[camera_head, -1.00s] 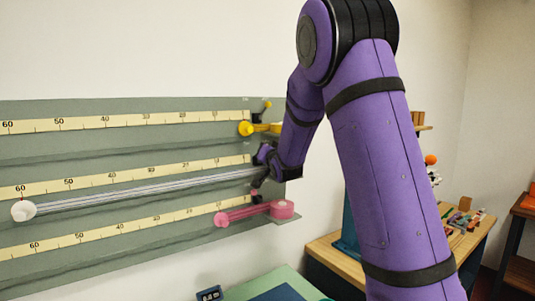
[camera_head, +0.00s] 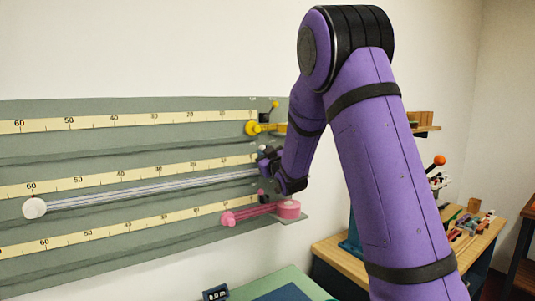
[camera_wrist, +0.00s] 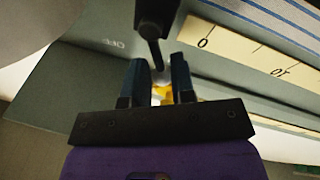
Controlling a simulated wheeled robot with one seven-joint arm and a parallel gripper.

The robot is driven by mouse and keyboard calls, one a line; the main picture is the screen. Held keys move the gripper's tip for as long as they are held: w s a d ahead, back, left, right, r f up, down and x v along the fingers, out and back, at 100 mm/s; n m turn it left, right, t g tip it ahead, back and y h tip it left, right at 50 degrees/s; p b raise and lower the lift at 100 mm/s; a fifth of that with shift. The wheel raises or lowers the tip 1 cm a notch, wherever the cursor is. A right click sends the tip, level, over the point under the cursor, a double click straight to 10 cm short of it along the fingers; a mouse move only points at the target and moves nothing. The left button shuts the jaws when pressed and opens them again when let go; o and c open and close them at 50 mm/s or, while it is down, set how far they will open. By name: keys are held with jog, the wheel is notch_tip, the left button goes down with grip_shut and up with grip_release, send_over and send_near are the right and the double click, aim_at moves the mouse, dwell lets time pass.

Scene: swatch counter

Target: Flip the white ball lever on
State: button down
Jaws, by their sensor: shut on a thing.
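The white ball lever is a small lever on the grey wall board, in the middle row. Its whitish ball (camera_head: 262,148) shows small at my gripper's fingers in the head view. In the wrist view its black stem (camera_wrist: 155,48) stands in front of my fingers. My gripper (camera_head: 265,163) is at the right end of the middle row; in the wrist view its two dark fingers (camera_wrist: 158,78) are a small gap apart. They appear shut on the lever, whose end is mostly hidden between them. Faint OFF lettering (camera_wrist: 113,43) shows beside the stem.
A striped band with a large white knob (camera_head: 35,207) runs along the middle row. A yellow ball lever (camera_head: 275,104) is above, and a pink arm (camera_head: 250,213) with a round hub is close below my gripper. A wooden bench (camera_head: 465,240) with loose items stands right.

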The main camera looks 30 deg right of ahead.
jog(key=shift+a+f+n+y, duration=0.1)
jog(key=shift+f+n+y, duration=0.1)
jog(key=shift+n, duration=0.4)
jog(key=shift+a+f+n+y, duration=0.1)
jog(key=shift+n+y, duration=0.1)
jog(key=shift+n, duration=0.4)
jog(key=shift+t, duration=0.3)
jog(key=c, duration=1)
grip_release()
jog(key=v, duration=1)
jog(key=shift+s, duration=0.45)
